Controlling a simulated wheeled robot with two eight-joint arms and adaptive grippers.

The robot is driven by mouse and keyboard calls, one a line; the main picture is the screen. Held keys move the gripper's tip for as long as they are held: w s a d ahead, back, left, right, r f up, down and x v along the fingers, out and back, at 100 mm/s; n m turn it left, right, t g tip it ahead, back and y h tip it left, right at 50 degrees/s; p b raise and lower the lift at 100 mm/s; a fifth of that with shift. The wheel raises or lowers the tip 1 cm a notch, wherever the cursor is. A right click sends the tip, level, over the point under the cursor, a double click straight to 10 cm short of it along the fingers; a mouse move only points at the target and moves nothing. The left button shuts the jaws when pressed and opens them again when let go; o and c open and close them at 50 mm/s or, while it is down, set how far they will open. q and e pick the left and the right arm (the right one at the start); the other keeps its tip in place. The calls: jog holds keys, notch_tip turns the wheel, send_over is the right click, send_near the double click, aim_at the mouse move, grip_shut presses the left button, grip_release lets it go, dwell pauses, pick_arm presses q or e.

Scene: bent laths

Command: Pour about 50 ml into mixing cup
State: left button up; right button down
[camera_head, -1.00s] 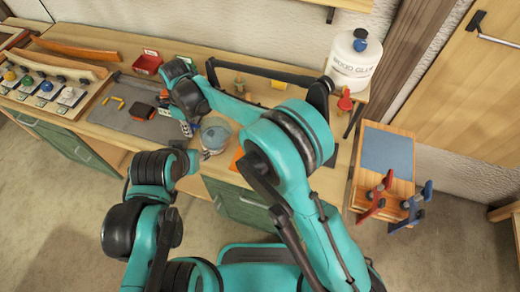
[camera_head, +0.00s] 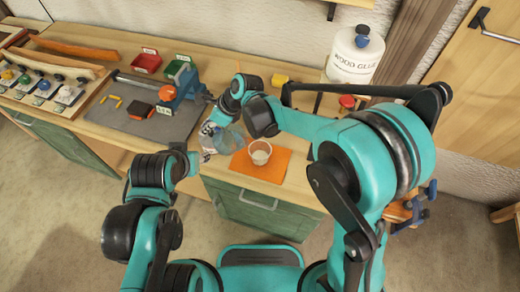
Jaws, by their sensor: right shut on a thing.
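The mixing cup, a small pale cup (camera_head: 260,152), stands on an orange mat (camera_head: 272,168) near the bench's front edge. My right gripper (camera_head: 209,128) is shut on a clear bluish jug (camera_head: 229,141), at the jug's left side. The jug is just left of the cup, by the mat's left edge. I cannot tell whether it is tilted or how much liquid it holds. The cup's contents are too small to make out.
A large white wood glue container (camera_head: 355,58) stands at the back right. A blue vise (camera_head: 183,85), red bin (camera_head: 147,62) and green bin (camera_head: 180,66) are behind. A grey mat (camera_head: 115,118) lies left. A yellow block (camera_head: 280,80) lies behind the cup.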

jog(key=shift+d+r+y, duration=0.3)
jog(key=shift+d, duration=0.1)
jog(key=shift+s+d+r+y, duration=0.2)
jog(key=shift+d+r+y, duration=0.75)
jog(key=shift+r+y, duration=0.1)
jog(key=shift+s+d+r+t+y, duration=0.1)
jog(key=shift+d+r+t+y, duration=0.25)
jog(key=shift+d, duration=0.25)
dwell(0.4)
jog(key=shift+s+d+r+y+b, duration=0.1)
jog(key=shift+d+r+y+b, duration=0.25)
jog(key=shift+d+r+y, duration=0.15)
dwell(0.8)
